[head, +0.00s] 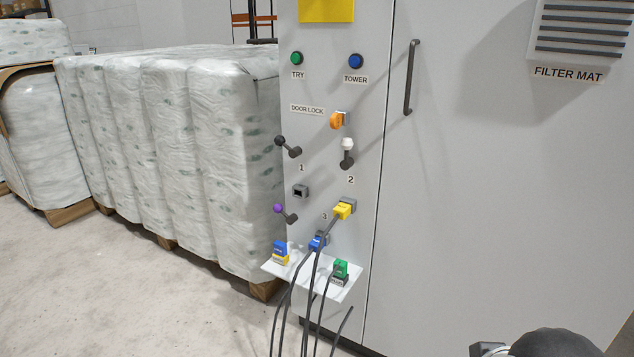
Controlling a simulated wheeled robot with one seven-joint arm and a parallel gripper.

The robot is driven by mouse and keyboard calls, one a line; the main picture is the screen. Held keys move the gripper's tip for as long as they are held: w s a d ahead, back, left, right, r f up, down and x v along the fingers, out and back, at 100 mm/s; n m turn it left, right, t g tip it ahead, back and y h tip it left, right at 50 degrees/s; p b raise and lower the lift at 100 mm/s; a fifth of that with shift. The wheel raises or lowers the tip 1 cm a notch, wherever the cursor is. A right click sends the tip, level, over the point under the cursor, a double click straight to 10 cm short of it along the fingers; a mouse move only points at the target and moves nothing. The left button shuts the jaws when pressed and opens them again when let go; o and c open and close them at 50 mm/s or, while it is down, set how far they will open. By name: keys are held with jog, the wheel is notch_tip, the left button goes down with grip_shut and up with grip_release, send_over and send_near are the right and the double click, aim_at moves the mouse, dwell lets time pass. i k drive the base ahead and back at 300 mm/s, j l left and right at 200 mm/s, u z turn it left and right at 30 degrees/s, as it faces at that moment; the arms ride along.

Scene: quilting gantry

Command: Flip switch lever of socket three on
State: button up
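The label 3 (324,216) is on the grey cabinet front. A lever with a purple knob (279,209) sits left of it, its arm slanting up and left from a dark pivot (291,218). Just below the label, a blue plug (318,242) with a cable seems to sit in a dark socket, partly hidden by cables. A black-knobbed lever (281,141) above label 1 also slants up-left. A white-knobbed lever (347,145) above label 2 points up. A yellow plug (343,211) is in the socket below label 2.
An empty socket (300,191) is below label 1. A white shelf (307,279) juts out low, holding blue-yellow and green plugs, with cables hanging around it. An orange door-lock knob (337,121) and a door handle (411,77) protrude. Wrapped pallets (165,150) stand left; floor in front is clear.

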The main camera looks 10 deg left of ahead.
aim_at(279, 208)
jog(key=i+j, duration=0.1)
jog(key=j, duration=0.3)
jog(key=j+u, duration=0.15)
jog(key=j, duration=0.25)
jog(key=i+j, duration=0.15)
jog(key=j, duration=0.2)
jog(key=i+j+u, duration=0.1)
jog(key=j, duration=0.3)
jog(key=i+j, duration=0.15)
jog(key=j, duration=0.2)
jog(key=i+j+u, duration=0.15)
jog(key=j, duration=0.2)
